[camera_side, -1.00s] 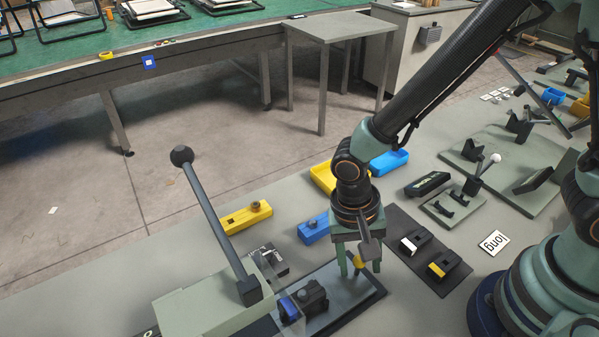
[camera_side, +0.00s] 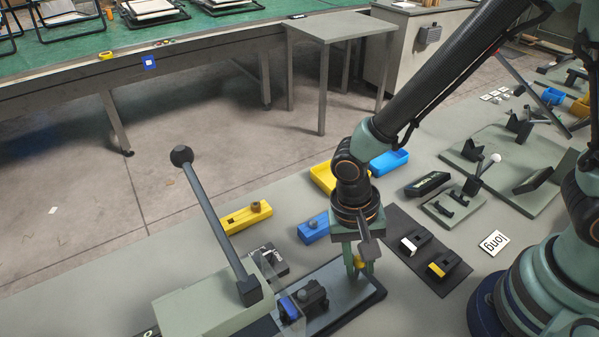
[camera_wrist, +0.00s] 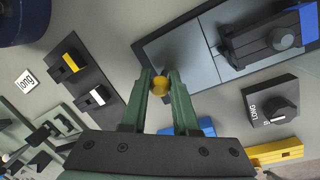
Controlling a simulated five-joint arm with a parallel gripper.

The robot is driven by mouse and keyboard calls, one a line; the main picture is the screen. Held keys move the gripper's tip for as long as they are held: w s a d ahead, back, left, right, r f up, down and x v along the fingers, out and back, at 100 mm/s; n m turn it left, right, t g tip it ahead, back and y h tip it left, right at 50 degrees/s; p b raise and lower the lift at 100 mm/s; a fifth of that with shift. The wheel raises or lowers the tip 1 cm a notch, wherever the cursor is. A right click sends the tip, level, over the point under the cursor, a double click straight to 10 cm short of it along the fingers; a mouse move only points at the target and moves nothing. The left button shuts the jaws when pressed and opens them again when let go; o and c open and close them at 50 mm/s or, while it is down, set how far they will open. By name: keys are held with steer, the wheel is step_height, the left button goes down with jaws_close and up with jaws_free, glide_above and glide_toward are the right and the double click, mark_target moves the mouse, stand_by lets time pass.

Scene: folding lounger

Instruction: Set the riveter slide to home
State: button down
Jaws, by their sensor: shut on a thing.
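The riveter (camera_side: 215,300) stands at the lower left of the side view, with a long black lever ending in a ball. Its slide bed (camera_side: 345,290) is a grey plate with a dark rim, which also shows in the wrist view (camera_wrist: 200,60). A black carriage with a blue part (camera_side: 313,297) sits on it near the riveter; the wrist view shows it at upper right (camera_wrist: 265,42). My gripper (camera_side: 359,266) points down over the bed's far end, shut on a round yellow knob (camera_wrist: 160,85). The fingers hide how the knob is attached.
A black selector marked LONG (camera_wrist: 270,107) is beside the bed. Yellow (camera_side: 246,217) and blue (camera_side: 314,229) blocks lie behind it. A black mat (camera_side: 418,232) with two small holders and a "long" card (camera_side: 494,243) are to the right.

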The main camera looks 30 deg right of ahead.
mark_target(341, 287)
steer(key=shift+r, duration=0.1)
stand_by(0.5)
steer(key=shift+a, duration=2.3)
steer(key=c, duration=0.7)
jaws_free()
steer(key=r, duration=0.4)
steer(key=w+a+r, duration=0.1)
steer(key=r, duration=0.6)
steer(key=shift+w+a+r, duration=0.2)
steer(key=shift+w+r, duration=0.15)
steer(key=shift+r, duration=0.05)
